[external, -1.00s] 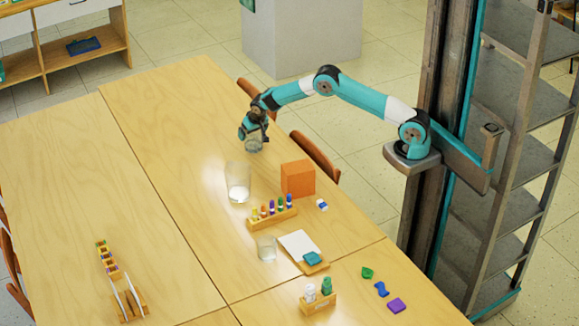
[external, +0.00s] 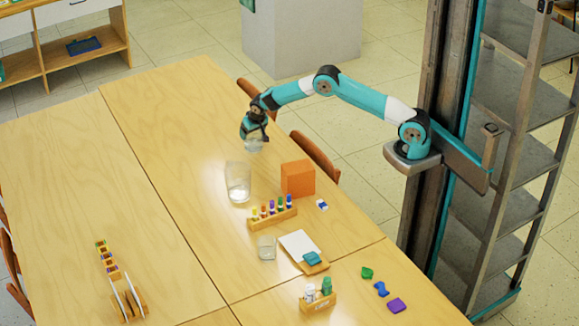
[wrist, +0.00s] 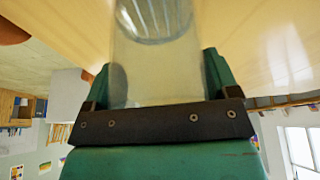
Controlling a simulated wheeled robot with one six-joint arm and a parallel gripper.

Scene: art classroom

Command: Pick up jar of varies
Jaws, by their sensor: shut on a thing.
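A clear glass jar (wrist: 155,60) is between the two fingers of my gripper (wrist: 157,75) in the wrist view, and it fills the gap between them. My gripper is shut on it. In the external view my gripper (external: 254,136) is at the far end of the table, with the jar (external: 254,146) showing faintly below it. Whether the jar's bottom touches the table cannot be told. No label shows on the jar.
A tall clear glass (external: 238,180) and an orange box (external: 298,179) stand nearest my gripper. A wooden rack of coloured tubes (external: 272,217), a small glass (external: 266,248) and a paper pad (external: 300,244) are nearer the camera. The table's left side (external: 110,170) is largely clear.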

